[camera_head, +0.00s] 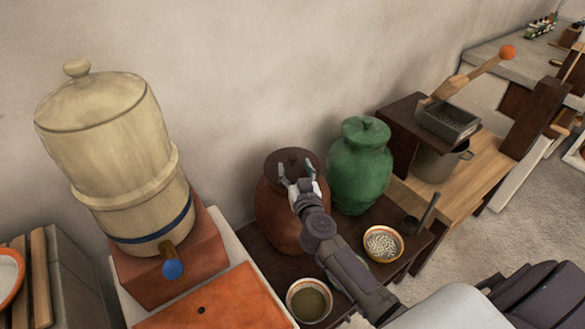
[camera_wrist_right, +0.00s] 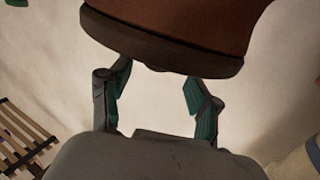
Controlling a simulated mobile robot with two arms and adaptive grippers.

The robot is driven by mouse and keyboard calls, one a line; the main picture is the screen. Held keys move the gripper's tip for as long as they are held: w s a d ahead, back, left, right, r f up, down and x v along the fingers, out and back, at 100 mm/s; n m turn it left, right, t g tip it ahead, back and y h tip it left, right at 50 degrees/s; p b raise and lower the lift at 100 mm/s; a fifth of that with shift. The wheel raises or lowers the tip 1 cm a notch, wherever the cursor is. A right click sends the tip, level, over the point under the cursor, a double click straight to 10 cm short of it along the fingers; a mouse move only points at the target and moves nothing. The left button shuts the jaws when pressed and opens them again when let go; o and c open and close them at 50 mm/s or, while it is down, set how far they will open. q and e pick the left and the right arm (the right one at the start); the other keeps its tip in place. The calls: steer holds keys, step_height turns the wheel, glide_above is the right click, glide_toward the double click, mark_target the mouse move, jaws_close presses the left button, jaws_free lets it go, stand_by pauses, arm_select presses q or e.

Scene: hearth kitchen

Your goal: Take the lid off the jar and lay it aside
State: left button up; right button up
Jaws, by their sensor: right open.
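A round reddish-brown jar (camera_head: 272,215) stands on a dark wooden bench against the wall, with a dark brown lid (camera_head: 272,163) on top. The jar (camera_wrist_right: 185,18) and the lid's dark rim (camera_wrist_right: 160,50) also show in the right wrist view, upside down. My right gripper (camera_head: 295,169) is over the lid. In the wrist view its open fingers (camera_wrist_right: 157,80) stand apart on either side of the lid's small knob, with gaps between. Nothing is held. My left gripper is not in view.
A lidded green jar (camera_head: 358,175) stands close on the right. A bowl of pale beans (camera_head: 383,244), a dark ladle (camera_head: 420,218) and a bowl of green grains (camera_head: 309,300) sit in front. A large cream water dispenser (camera_head: 112,150) stands left, behind an orange surface (camera_head: 225,300).

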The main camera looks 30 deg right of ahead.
mark_target(294, 160)
steer(key=b+x, duration=0.1)
steer(key=x, duration=0.4)
steer(key=shift+d+r, duration=0.15)
steer(key=shift+d, duration=0.05)
steer(key=shift+s, duration=0.1)
jaws_close()
